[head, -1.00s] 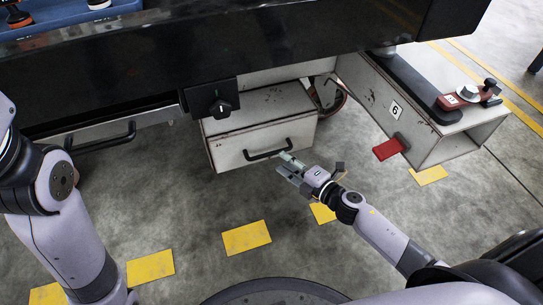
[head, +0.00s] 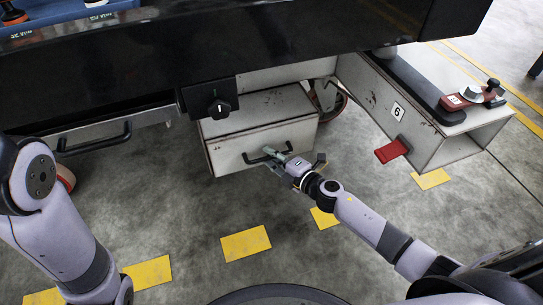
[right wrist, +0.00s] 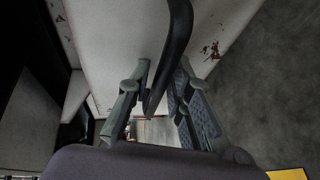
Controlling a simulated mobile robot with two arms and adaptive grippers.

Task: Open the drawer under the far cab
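A scuffed white drawer (head: 225,156) with a black bar handle (head: 252,159) sits low under the dark trolley body. My right gripper (head: 271,157) is at the right part of this handle. In the right wrist view the handle (right wrist: 178,50) runs between the two fingers of the right gripper (right wrist: 158,100). The fingers stand apart, with a gap showing beside the bar, so they are around it and not shut on it.
Another black handle (head: 95,139) is on a front at the left. A white open-ended beam (head: 424,120) marked 6, with a red tab (head: 391,151), juts out at the right. The floor before the drawer is clear.

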